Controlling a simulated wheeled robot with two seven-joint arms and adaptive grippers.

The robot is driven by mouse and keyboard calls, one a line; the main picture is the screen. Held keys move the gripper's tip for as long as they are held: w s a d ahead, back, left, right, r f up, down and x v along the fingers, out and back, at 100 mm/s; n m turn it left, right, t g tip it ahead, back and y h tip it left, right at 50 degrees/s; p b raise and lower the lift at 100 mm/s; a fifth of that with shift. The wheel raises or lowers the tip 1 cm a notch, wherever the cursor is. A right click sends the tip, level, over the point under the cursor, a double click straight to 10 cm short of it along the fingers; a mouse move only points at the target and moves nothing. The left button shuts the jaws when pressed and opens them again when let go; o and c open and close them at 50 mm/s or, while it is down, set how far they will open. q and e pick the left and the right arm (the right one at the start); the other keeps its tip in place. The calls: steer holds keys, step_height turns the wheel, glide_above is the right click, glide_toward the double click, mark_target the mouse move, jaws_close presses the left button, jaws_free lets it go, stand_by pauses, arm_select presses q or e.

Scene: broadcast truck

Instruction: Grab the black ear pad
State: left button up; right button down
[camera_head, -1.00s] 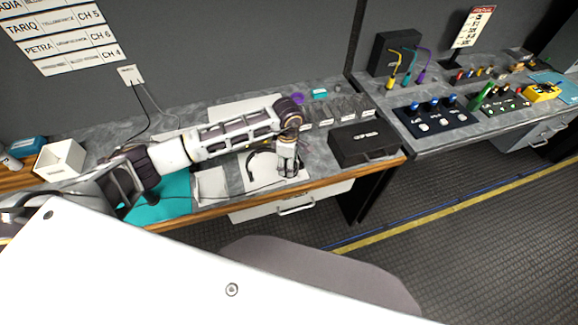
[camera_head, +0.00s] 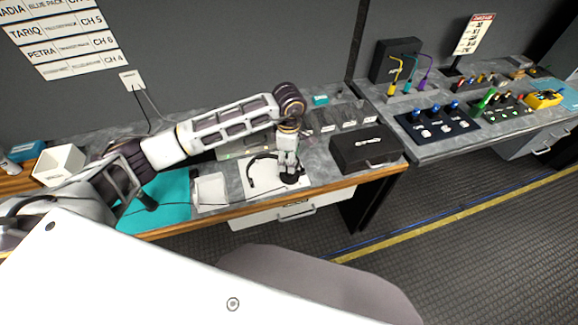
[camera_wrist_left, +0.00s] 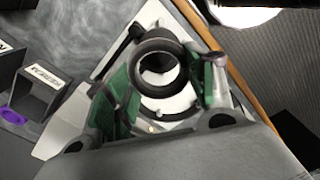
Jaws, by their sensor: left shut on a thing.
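The black ear pad (camera_head: 291,180) is a dark ring at the tips of my left gripper (camera_head: 289,168), over the white mat (camera_head: 272,186). In the left wrist view the ear pad (camera_wrist_left: 158,44) shows as a thick black ring between the green-lined fingers of the left gripper (camera_wrist_left: 168,82), which is shut on it. A second dark ring shape sits just below it there; I cannot tell whether it is part of the same thing. The black headset (camera_head: 252,172) lies on the mat, left of the gripper. My right gripper is not in view.
A black case (camera_head: 365,148) stands right of the mat, near the counter's front edge. Small grey labelled bins (camera_head: 340,122) line the back. A teal mat (camera_head: 165,205) and a white pad (camera_head: 210,190) lie to the left. A drawer (camera_head: 290,212) is below.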

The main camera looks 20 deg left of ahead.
arm_select(q)
steer(key=shift+r+b, duration=0.3)
steer(key=shift+r, duration=1.75)
